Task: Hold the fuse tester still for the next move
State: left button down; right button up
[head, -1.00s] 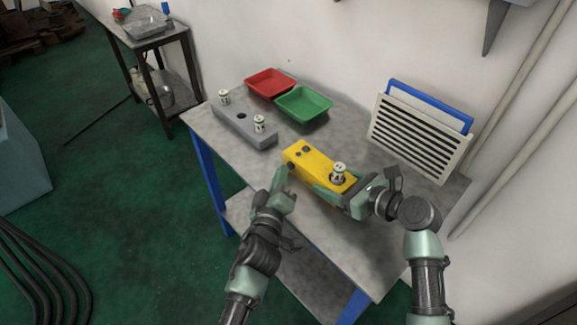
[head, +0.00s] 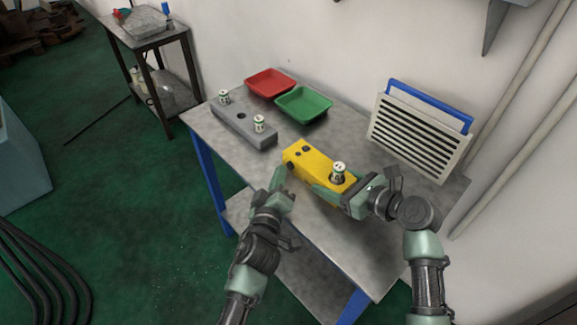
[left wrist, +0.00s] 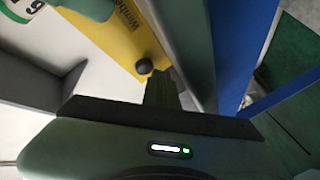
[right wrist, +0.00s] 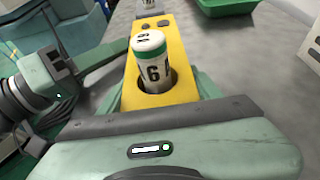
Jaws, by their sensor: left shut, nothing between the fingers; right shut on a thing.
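The yellow fuse tester (head: 312,162) lies on the grey table, with a white and green fuse (head: 339,170) upright in its socket. In the right wrist view the fuse (right wrist: 150,62) shows a "6" and stands in the tester's (right wrist: 181,88) round hole. My right gripper (head: 333,193) is shut on the tester at its right end, fingers along its sides. My left gripper (head: 279,178) is shut and empty, just in front of the tester's left end. In the left wrist view the tester (left wrist: 128,35) and its black knob (left wrist: 144,66) are close to the left fingers.
A grey block (head: 232,123) at the back left of the table holds two fuses (head: 224,97) with an empty hole between them. A red tray (head: 269,83) and a green tray (head: 303,103) stand behind it. A slatted rack (head: 415,135) with a blue panel stands at the right.

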pick_arm(q)
jog(key=shift+w+d+r, duration=0.1)
jog(key=shift+d+r, duration=0.15)
jog(key=shift+r, duration=0.35)
jog(key=shift+s+a+r, duration=0.1)
jog(key=shift+s+r, duration=0.1)
jog(key=shift+s, duration=0.25)
jog(key=shift+a+f, duration=0.1)
jog(key=shift+s+a, duration=1.7)
jog(key=shift+s, duration=0.1)
